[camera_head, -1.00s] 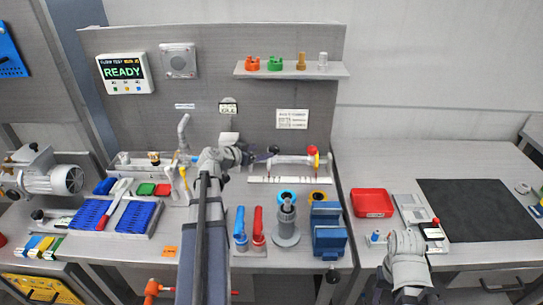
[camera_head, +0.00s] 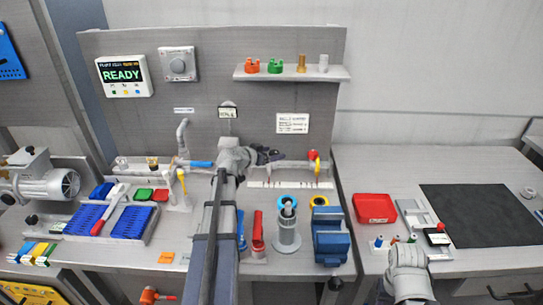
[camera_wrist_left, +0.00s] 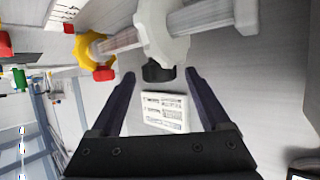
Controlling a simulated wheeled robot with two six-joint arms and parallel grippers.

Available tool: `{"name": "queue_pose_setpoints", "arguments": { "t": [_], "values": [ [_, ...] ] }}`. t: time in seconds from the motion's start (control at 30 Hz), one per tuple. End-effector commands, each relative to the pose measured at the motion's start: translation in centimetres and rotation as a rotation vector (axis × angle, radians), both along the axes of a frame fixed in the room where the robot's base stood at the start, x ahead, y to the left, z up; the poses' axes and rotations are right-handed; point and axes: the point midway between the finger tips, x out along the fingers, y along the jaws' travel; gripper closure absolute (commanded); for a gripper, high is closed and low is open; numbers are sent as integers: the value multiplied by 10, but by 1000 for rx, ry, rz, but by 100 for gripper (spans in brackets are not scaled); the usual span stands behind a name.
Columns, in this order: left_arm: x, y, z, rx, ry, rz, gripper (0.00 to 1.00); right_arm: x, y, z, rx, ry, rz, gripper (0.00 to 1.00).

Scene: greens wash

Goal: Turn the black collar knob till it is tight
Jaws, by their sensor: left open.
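The black collar knob (camera_wrist_left: 158,72) shows in the left wrist view, under a pale round collar (camera_wrist_left: 162,35) on a clear tube. My left gripper (camera_wrist_left: 159,78) is open, with one dark finger on each side of the knob. I see gaps between the fingers and the knob, and nothing is held. In the head view my left gripper (camera_head: 268,156) is at the horizontal tube assembly (camera_head: 297,167) at the back of the bench, and the knob cannot be made out there. My right arm shows at the lower right, but its gripper cannot be picked out.
A yellow ring with red parts (camera_wrist_left: 92,50) is on the same tube. A grey post (camera_head: 287,232) and a blue block (camera_head: 331,240) stand in front of the assembly. A screen (camera_head: 124,75) reads READY.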

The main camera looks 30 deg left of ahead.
Motion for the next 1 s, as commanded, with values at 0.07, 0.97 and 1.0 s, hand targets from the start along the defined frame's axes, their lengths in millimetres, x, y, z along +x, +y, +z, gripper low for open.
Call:
{"name": "queue_pose_setpoints", "arguments": {
  "t": [0.07,0.97,1.0],
  "values": [
    [0,0,1,0,0,0,20,0,0,0,0,0,0,50],
    [-1,0,0,0,0,1,100,0,0,0,0,0,0,50],
    [-1,0,0,0,0,2,100,0,0,0,0,0,0,50]
  ]
}}
